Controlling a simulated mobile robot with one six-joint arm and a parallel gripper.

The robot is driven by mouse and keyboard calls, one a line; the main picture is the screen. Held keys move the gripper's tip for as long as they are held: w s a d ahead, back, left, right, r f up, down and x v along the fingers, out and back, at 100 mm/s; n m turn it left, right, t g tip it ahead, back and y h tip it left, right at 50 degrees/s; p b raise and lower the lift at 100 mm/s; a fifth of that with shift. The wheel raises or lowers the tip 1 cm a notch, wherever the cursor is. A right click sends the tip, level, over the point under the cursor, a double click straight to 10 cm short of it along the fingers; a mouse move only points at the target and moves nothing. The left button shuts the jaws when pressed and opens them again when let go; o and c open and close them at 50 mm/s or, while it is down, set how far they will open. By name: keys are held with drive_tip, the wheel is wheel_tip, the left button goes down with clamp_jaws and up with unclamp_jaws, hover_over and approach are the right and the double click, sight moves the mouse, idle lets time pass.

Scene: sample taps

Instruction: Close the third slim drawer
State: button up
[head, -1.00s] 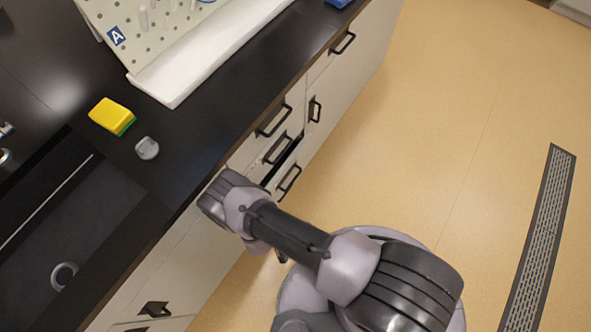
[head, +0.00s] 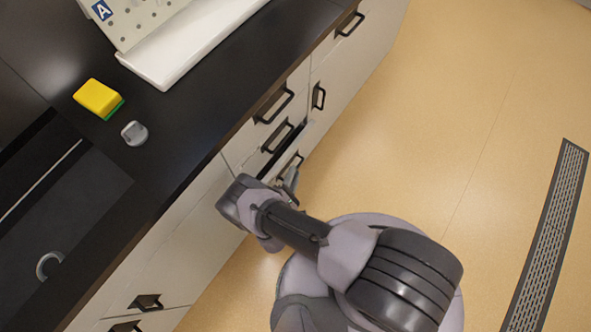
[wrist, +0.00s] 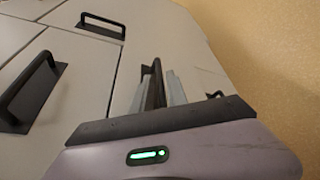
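The third slim drawer (head: 298,158) is in the stack under the dark counter, and its front stands out from the cabinet, with a dark gap above it. My gripper (head: 291,183) is at this drawer's front, by its handle, partly hidden behind my wrist. In the wrist view my gripper's two pale fingers (wrist: 156,92) are apart, with a dark upright bar (wrist: 153,85), apparently the drawer's handle, between them. I cannot tell whether the fingers press on it.
Higher drawers with black handles (head: 273,105) look shut. A yellow sponge (head: 98,98) and a small grey object (head: 134,132) lie on the counter (head: 185,130) near the sink. The tan floor (head: 430,130) is clear, with a grate (head: 548,240) at the right.

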drive_tip(key=shift+b+x, duration=0.3)
drive_tip(key=shift+x, duration=1.2)
clamp_jaws()
